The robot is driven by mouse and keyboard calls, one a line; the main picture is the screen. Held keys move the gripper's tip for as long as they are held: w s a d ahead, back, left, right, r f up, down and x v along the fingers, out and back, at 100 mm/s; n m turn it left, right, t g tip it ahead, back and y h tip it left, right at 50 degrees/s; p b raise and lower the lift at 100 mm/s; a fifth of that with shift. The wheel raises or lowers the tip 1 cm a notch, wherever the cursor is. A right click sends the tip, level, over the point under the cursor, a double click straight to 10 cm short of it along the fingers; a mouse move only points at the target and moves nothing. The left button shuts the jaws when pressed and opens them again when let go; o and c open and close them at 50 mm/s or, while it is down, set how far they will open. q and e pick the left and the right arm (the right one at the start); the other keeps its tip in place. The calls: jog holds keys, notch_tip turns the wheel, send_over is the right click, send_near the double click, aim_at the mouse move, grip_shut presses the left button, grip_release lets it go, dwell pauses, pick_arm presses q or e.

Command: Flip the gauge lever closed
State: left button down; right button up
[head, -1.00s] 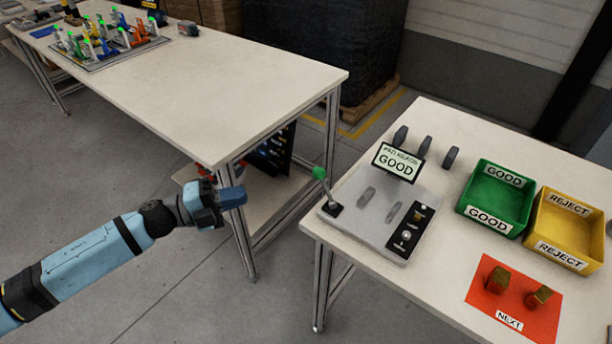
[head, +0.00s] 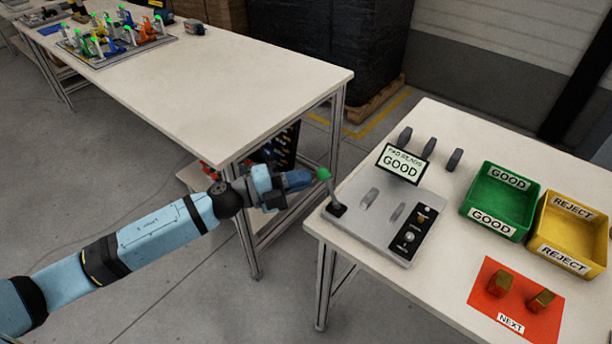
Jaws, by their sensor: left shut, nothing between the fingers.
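The gauge (head: 372,232) is a grey plate near the left edge of the right table. Its lever (head: 330,190) has a green knob and a metal stem; it stands up from a black base at the plate's left corner, leaning a little left. The gauge's screen (head: 401,167) reads "GOOD". My left gripper (head: 308,179) is shut and empty, its blue fingertips just left of the green knob. I cannot tell whether they touch it. My right gripper is not in view.
A green GOOD bin (head: 516,209) and a yellow REJECT bin (head: 596,229) stand right of the gauge. Two brownish parts (head: 500,283) rest on a red NEXT mat (head: 483,306). Several dark grey pads (head: 429,148) stand behind the screen. A long table (head: 250,82) stands at the left.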

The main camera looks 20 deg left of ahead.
pick_arm(q)
jog(key=shift+w+d, duration=0.35)
jog(key=shift+d, duration=0.2)
jog(key=shift+r, duration=0.1)
